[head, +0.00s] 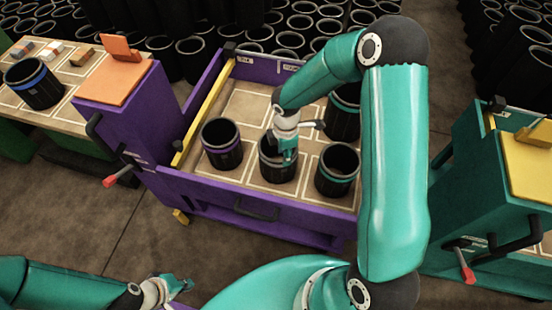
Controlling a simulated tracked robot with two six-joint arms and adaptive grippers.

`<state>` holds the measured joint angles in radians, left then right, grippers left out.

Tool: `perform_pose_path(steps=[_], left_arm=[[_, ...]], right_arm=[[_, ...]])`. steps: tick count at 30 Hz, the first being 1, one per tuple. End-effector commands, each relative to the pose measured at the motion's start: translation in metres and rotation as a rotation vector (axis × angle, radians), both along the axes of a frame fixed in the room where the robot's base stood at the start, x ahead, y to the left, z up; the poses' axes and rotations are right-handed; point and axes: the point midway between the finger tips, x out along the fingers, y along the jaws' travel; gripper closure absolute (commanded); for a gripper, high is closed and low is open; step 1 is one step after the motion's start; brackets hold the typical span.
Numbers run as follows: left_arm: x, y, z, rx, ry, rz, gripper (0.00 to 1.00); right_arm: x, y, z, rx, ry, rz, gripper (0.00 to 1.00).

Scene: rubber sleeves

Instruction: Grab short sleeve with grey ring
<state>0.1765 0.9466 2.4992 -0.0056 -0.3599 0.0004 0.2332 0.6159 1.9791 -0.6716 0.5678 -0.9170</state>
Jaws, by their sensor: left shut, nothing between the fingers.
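Short black sleeves stand upright in the purple-walled tray (330,229). The front middle sleeve (276,174) has a band that looks greyish, but it is too small and covered to be sure. My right gripper (288,158) points down at this sleeve, its fingertips at or inside the opening. The gripper hides part of the rim, and I cannot tell whether it touches. My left gripper (182,286) is shut and empty at the bottom left, well away from the tray.
A purple-ringed sleeve (221,153) stands left of the middle one and a teal-ringed sleeve (336,180) right. Another sleeve (343,122) stands behind, partly behind my arm. A blue-ringed sleeve (35,94) is on the left table. The tray's back left is clear.

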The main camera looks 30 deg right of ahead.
Motion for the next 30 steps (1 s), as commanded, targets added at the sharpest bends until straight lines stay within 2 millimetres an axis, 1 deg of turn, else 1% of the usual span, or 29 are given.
perform_pose_path(steps=[1, 3, 11, 18, 21, 29, 30], left_arm=[[0.000, 0.000, -0.003, 0.000, 0.000, 0.000, 1.00], [0.000, 0.000, -0.004, 0.000, 0.000, 0.000, 1.00], [0.000, 0.000, -0.004, 0.000, -0.001, 0.000, 1.00], [0.000, 0.000, -0.006, 0.000, 0.000, 0.000, 1.00], [0.000, 0.000, -0.007, 0.000, -0.001, 0.000, 1.00], [0.000, 0.000, -0.007, 0.000, 0.000, 0.000, 1.00], [0.000, 0.000, -0.007, 0.000, 0.000, 0.000, 1.00]], right_arm=[[-0.001, 0.000, -0.011, 0.001, 0.003, -0.002, 0.62], [-0.001, -0.001, -0.020, 0.001, 0.002, -0.003, 0.62], [-0.001, -0.002, -0.035, 0.001, 0.001, -0.005, 0.62], [0.001, -0.004, -0.069, 0.002, 0.002, -0.006, 0.62], [0.001, -0.004, -0.078, 0.002, 0.002, -0.006, 0.62], [0.001, -0.004, -0.081, 0.002, -0.002, -0.007, 0.62], [0.001, -0.004, -0.081, 0.002, -0.002, -0.007, 0.66]])
